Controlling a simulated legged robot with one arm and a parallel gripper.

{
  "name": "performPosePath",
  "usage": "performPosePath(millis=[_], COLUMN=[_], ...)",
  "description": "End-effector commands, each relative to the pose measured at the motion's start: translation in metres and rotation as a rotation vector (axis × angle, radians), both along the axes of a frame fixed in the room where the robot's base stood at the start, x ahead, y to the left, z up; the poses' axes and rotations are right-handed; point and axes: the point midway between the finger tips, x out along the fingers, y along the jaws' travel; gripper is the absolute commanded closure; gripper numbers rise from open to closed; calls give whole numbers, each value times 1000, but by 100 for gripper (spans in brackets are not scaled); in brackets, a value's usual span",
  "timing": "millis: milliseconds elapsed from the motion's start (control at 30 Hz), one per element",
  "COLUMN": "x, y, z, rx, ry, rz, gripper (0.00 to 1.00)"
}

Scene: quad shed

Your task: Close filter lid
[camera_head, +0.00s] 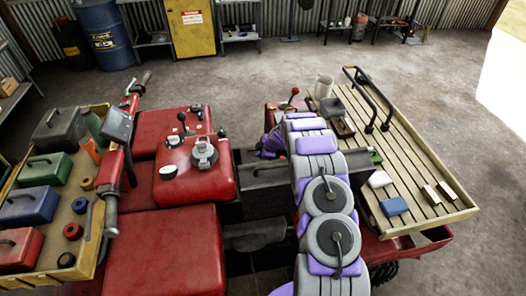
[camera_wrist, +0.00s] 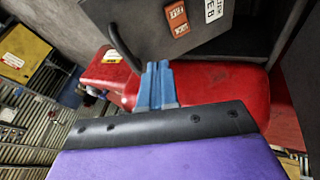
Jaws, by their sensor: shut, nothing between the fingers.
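In the wrist view a grey panel (camera_wrist: 205,32), which looks like the filter lid, carries an orange-red label, a white label with dark lettering and a black curved handle (camera_wrist: 122,48). A dark recess lies beside its right edge. I cannot tell how far the lid stands open. My gripper (camera_wrist: 157,64) has blue fingers, shut and empty. In the picture they end just below the panel, in front of a red body part; contact is not clear. In the head view my arm hides most of the gripper; a dark grey box (camera_head: 262,178) shows left of the arm.
The red quad body (camera_head: 165,250) lies left of my arm. A front rack (camera_head: 52,252) holds toolboxes and rolls. A slatted rear rack (camera_head: 425,180) holds a mug, small blocks and black bars.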

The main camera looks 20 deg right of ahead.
Motion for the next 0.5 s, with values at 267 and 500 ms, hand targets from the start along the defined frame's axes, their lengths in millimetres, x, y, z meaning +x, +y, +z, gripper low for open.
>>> performPosePath(millis=[267, 500], x=[21, 31], y=[-4, -8], z=[-6, -7], rx=[2, -2], ry=[-1, -3], rz=[1, -2], gripper=[100, 100])
